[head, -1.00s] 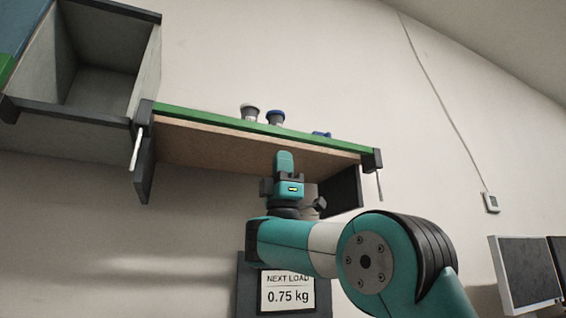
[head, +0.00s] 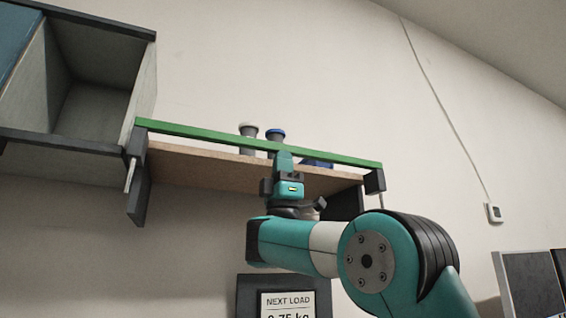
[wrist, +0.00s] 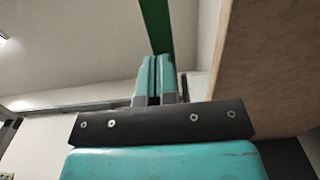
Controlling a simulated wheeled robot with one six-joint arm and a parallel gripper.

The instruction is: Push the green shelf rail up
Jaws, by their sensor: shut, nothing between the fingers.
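The green shelf rail (head: 205,134) runs across the front of a brown shelf board (head: 195,170), between dark end brackets. It stands a little above the board's front edge, with a narrow gap through which the jars show. My gripper (head: 284,158) is shut and empty, pointing up, with its fingertips at the rail right of its middle. In the wrist view the closed fingers (wrist: 155,78) reach the green rail (wrist: 156,25); they seem to meet its underside, but exact contact is hard to tell.
Grey and blue-lidded jars (head: 275,138) and a low blue item (head: 317,163) stand on the shelf behind the rail. An open grey cabinet (head: 92,125) adjoins at left. A sign reading "NEXT LOAD" (head: 288,301) is below. A panel (head: 530,285) stands at lower right.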

